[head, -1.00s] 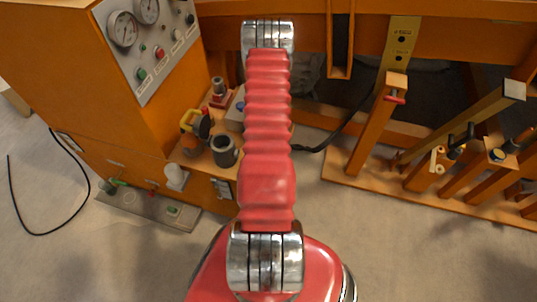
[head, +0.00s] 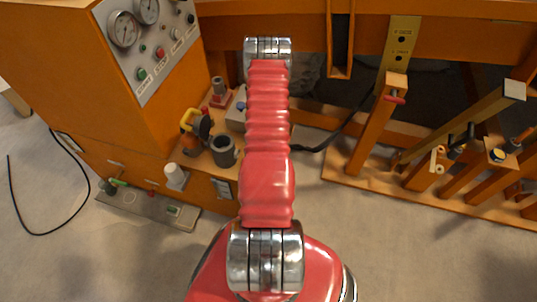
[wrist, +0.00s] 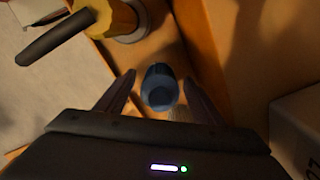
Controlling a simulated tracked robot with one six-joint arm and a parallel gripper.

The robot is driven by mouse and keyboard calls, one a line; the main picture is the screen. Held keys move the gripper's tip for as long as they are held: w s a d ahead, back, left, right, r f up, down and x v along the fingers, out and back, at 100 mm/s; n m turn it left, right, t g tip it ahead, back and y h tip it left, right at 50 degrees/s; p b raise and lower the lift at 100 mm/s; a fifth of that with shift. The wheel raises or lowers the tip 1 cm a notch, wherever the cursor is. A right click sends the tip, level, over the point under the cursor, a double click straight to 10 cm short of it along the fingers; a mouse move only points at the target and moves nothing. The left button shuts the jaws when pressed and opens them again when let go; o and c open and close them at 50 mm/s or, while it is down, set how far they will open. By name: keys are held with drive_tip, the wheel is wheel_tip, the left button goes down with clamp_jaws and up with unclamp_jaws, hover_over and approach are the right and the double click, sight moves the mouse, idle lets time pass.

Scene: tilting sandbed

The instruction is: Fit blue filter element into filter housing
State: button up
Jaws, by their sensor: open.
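A blue cylinder (wrist: 160,88), by its colour the blue filter element, shows in the wrist view on an orange-brown surface. My gripper (wrist: 158,85) is open, with one finger on each side of it; I cannot tell whether they touch it. In the head view my own arm hides the gripper, and I cannot make out the blue cylinder there. A dark grey open cup (head: 224,151) stands on the wooden shelf left of my arm; it may be the filter housing, but I cannot be sure.
A yellow fitting with a dark lever (wrist: 115,17) stands close by at upper left in the wrist view. A pale box (wrist: 297,125) lies at right. An orange cabinet with gauges (head: 125,30) rises at left.

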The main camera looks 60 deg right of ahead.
idle(0.4)
drive_tip(key=c, duration=1.2)
